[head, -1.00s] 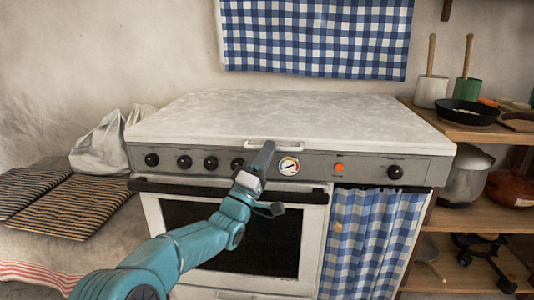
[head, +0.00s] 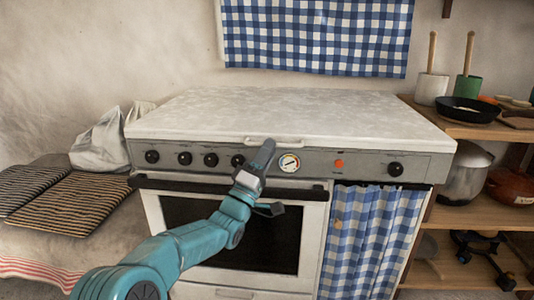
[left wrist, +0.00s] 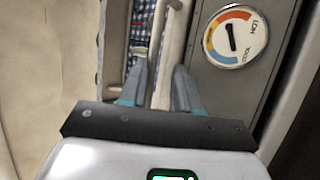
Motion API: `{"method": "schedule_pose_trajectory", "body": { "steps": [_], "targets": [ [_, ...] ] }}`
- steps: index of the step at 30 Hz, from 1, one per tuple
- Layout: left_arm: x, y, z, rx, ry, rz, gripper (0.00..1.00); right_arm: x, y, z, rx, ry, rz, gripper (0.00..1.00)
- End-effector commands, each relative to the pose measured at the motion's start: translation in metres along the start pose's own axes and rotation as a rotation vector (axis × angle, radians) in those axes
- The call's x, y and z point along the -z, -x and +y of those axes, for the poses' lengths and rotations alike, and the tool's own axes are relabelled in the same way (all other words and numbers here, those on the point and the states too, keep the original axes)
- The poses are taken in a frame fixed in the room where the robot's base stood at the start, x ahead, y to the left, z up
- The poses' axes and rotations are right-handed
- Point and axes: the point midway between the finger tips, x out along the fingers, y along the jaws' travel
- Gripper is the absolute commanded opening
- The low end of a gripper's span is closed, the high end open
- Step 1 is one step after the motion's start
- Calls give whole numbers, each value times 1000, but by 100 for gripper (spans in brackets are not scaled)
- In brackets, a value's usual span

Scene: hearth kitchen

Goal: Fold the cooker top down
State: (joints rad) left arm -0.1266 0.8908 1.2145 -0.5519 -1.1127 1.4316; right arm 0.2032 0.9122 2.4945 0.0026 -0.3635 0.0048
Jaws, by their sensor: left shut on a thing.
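The white, speckled cooker top (head: 290,110) lies flat and level over the cooker. Its pale bar handle (head: 285,142) sits at the middle of the front edge and also shows between my fingers in the left wrist view (left wrist: 167,50). My left gripper (head: 267,148) is at the left part of this handle, its two fingers (left wrist: 160,75) shut on the bar. My arm covers part of the front panel and oven door (head: 305,230). My right gripper is not in view.
Black knobs (head: 184,160) and a round dial (head: 289,164) line the front panel below the top. A dark oven rail (head: 160,187) runs beneath. Shelves at right hold a frying pan (head: 467,110) and a metal pot (head: 462,180). A bench with striped cushions (head: 72,205) stands at left.

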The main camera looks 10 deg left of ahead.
Motion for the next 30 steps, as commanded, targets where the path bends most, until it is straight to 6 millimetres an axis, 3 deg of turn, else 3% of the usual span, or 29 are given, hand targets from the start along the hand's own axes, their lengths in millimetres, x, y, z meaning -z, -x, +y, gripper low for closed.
{"method": "schedule_pose_trajectory", "body": {
  "steps": [7,11,24,30],
  "targets": [
    [-2,7,-6,15,3,-4,21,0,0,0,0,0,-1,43],
    [-1,24,-6,17,3,-3,21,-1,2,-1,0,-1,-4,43],
    [1,129,0,6,0,1,21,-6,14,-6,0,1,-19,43],
    [0,157,1,1,-1,0,21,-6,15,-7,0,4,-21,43]
  ]
}}
